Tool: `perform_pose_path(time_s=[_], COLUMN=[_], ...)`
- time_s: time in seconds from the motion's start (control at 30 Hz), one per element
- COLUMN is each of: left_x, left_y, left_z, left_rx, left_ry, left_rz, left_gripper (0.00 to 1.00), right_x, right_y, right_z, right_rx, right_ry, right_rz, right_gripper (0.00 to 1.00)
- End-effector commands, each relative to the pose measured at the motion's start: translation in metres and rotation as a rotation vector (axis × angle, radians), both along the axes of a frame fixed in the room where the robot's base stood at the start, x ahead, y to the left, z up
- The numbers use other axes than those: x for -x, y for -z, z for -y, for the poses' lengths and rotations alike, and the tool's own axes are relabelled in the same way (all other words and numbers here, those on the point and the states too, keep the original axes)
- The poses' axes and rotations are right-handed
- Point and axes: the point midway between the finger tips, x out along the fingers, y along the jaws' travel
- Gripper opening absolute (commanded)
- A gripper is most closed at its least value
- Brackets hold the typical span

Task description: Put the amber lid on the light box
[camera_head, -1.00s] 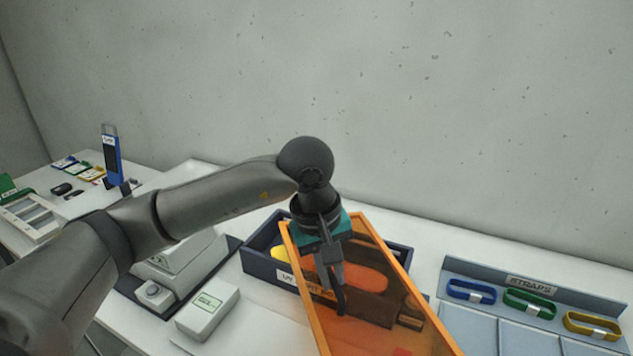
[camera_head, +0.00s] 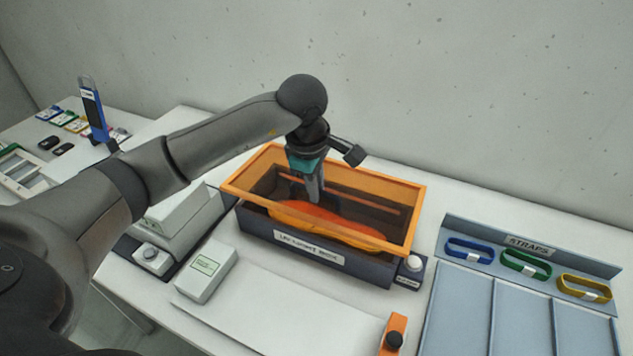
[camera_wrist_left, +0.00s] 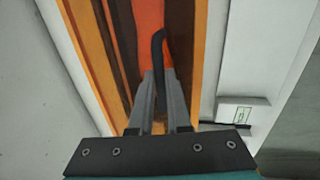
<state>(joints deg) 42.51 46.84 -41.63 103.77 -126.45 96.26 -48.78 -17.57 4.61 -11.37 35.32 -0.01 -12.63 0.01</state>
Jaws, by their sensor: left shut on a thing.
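The amber lid (camera_head: 418,215), an orange frame with a see-through amber panel, is over the dark light box (camera_head: 270,229) in the head view. It looks a little raised and slightly askew, and I cannot tell whether it touches the box rim. Orange shapes inside the box show through the panel. My left gripper (camera_head: 315,198) points down at the middle of the lid, shut on its dark handle. The handle (camera_wrist_left: 160,60) and the orange frame (camera_wrist_left: 88,50) also show in the left wrist view. My right gripper is not in view.
A small white device (camera_head: 206,274) stands left of the box's front. A white knob (camera_head: 414,263) sits at the box's right end. A straps rack (camera_head: 520,262) with blue, green and yellow straps is at the right. An orange block (camera_head: 394,335) lies in front.

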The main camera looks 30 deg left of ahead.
Motion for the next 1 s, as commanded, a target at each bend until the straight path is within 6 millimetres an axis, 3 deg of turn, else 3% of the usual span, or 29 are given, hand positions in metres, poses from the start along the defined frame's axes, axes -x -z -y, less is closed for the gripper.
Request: perform_pose_path(time_s=[0.5, 0.97, 1.0], left_x=[-0.001, -0.001, -0.001], left_y=[0.053, 0.060, 0.060], left_z=[0.000, 0.000, 0.000], left_rx=[0.001, 0.001, 0.001], left_ry=[0.001, 0.001, 0.000], left_rz=[0.004, 0.002, 0.002], left_gripper=[0.00, 0.00, 0.20], right_x=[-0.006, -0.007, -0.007], right_y=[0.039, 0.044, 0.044], right_z=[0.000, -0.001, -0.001], right_rx=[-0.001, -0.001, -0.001], right_ry=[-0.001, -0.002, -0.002], right_rz=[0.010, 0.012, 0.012], right_gripper=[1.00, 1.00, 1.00])
